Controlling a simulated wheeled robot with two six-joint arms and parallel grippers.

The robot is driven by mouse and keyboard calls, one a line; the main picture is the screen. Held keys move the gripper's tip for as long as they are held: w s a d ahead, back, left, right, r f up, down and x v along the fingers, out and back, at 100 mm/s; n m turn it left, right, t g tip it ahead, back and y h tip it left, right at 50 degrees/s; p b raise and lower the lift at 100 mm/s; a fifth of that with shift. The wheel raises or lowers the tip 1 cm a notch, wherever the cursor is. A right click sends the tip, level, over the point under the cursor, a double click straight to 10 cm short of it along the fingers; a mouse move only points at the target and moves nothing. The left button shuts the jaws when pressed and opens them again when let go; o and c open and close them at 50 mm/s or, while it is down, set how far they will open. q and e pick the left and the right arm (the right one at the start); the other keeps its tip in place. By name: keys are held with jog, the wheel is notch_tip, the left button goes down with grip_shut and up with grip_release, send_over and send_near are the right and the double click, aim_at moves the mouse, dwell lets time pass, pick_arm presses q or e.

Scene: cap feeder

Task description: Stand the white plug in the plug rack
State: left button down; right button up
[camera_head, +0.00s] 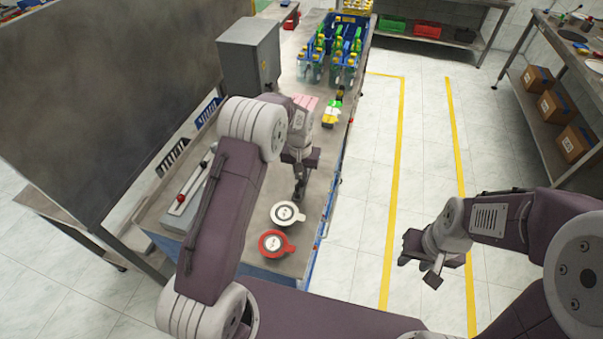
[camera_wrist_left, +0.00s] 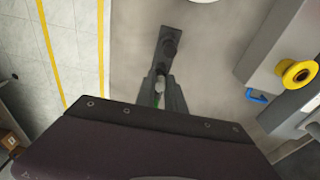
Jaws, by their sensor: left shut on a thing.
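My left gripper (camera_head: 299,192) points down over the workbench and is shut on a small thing. My right gripper (camera_head: 421,262) is open and empty over the floor, right of the bench.
A white round piece (camera_head: 287,213) and a red one (camera_head: 273,243), each with a tab, lie on the bench (camera_head: 318,182) near the left gripper. A grey box (camera_head: 248,55), pink pieces (camera_head: 304,102), yellow-green pieces (camera_head: 331,115) and a blue crate of bottles (camera_head: 313,72) stand farther back.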

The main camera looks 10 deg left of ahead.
pick_arm(q)
jog(key=c, duration=1.3)
grip_release()
jog(key=shift+c, duration=0.2)
notch_tip(320, 180, up, 9)
jog(key=s, duration=0.1)
jog(key=shift+b, duration=0.35)
